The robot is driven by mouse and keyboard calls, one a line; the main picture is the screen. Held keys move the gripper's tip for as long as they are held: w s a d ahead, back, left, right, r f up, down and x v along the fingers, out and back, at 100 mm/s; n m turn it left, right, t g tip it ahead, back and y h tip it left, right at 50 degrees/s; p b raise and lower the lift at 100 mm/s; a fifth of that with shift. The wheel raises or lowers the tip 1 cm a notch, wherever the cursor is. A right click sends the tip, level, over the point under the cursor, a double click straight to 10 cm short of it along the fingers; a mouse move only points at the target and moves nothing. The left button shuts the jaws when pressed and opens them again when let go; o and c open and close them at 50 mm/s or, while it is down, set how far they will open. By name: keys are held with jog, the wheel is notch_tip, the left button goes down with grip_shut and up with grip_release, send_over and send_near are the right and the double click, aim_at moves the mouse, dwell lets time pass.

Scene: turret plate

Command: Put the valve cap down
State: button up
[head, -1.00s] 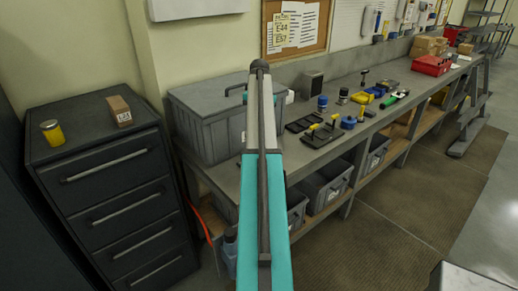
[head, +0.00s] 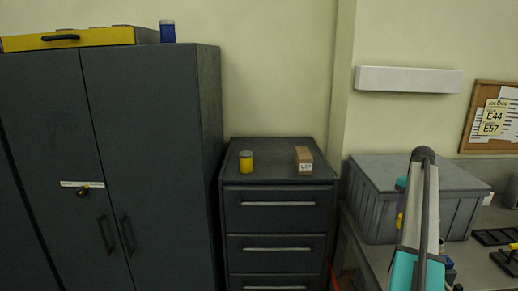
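I cannot make out a valve cap for certain in the head view. My arm rises at the right of the head view, in front of the bench and the grey bin. My gripper is not clearly visible; the arm hides what lies behind it. A small teal part and a small yellow patch show at the arm's left edge, but I cannot tell what the yellow patch belongs to.
A dark drawer cabinet (head: 276,219) bears a yellow can (head: 246,162) and a cardboard box (head: 304,160), with free room between them. A tall cabinet (head: 160,160) stands left. A lidded grey bin (head: 375,205) sits on the bench at right.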

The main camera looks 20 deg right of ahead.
jog(key=w+a+f+n+b, duration=0.1)
jog(key=w+a+f+b, duration=0.3)
jog(key=a, duration=0.6)
jog(key=w+a+f+n, duration=0.1)
jog(key=w+a+f, duration=0.1)
jog(key=w+a, duration=0.7)
jog(key=w+a+f+n+b, duration=0.2)
jog(key=w+a, duration=0.1)
jog(key=a, duration=0.9)
jog(key=a+f+m+b, duration=0.1)
jog(key=a+f, duration=0.1)
jog(key=a, duration=0.7)
jog(key=a+f+m+b, duration=0.1)
jog(key=a+f+b, duration=0.15)
jog(key=a, duration=0.65)
jog(key=s+a+f+m, duration=0.2)
jog(key=s+a+m, duration=0.1)
jog(key=a+m, duration=0.3)
jog(key=s+a+f+m+b, duration=0.1)
jog(key=s+a+f+m, duration=0.2)
jog(key=a+m, duration=0.4)
jog(key=shift+s+m+b, duration=0.3)
jog(key=shift+s+m, duration=0.35)
jog(key=shift+m, duration=1.35)
